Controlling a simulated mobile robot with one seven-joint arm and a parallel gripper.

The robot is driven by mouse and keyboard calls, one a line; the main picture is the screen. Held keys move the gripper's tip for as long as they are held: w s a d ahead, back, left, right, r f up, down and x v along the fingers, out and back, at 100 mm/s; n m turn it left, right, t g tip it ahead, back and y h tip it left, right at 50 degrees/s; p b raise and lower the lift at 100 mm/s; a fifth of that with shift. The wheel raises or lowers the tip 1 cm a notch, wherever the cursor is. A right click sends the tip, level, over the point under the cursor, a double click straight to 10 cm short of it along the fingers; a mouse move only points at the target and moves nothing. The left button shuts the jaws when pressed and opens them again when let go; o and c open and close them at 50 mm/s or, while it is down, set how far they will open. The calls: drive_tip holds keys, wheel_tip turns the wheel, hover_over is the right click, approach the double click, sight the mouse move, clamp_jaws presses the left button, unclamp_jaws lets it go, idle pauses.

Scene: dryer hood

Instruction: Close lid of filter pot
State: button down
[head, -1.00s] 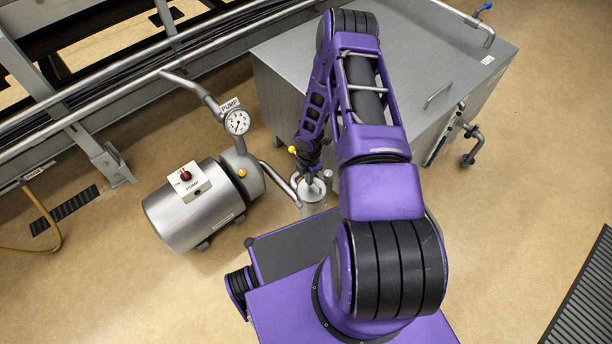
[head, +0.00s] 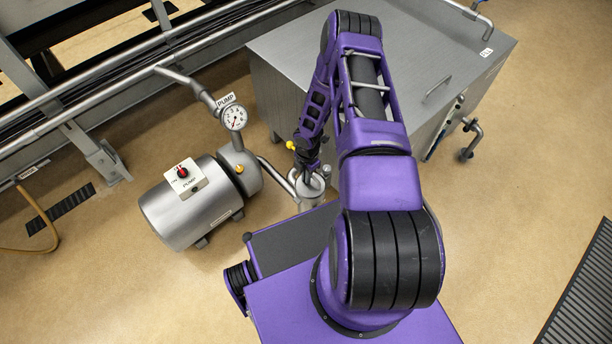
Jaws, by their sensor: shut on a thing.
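The filter pot (head: 309,200) is a small upright steel cylinder between the pump and the steel cabinet, just beyond my base. Its round steel lid (head: 314,187) shows at the top of the pot, partly hidden by my gripper. My gripper (head: 308,173) reaches down from above to the lid and is shut on it, at its top or handle. The fingers are small and dark here, so the exact grip is hard to see. I cannot tell whether the lid sits fully flat on the rim.
A steel pump (head: 187,205) with a red-knobbed switch box stands to the left. A pressure gauge (head: 233,117) rises on pipes behind it. A large steel cabinet (head: 285,75) stands close behind the pot. Pipe rails cross the upper left. Open floor lies front left and right.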

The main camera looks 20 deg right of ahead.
sight(317, 175)
drive_tip(key=shift+h, duration=0.4)
drive_tip(key=d, duration=0.4)
drive_tip(key=shift+w+d, duration=0.3)
drive_tip(key=shift+r, duration=0.35)
drive_tip(key=a+r+p, duration=0.4)
drive_tip(key=r, duration=1.2)
drive_tip(key=shift+s+r+y, duration=0.35)
drive_tip(key=shift+r+y, duration=0.05)
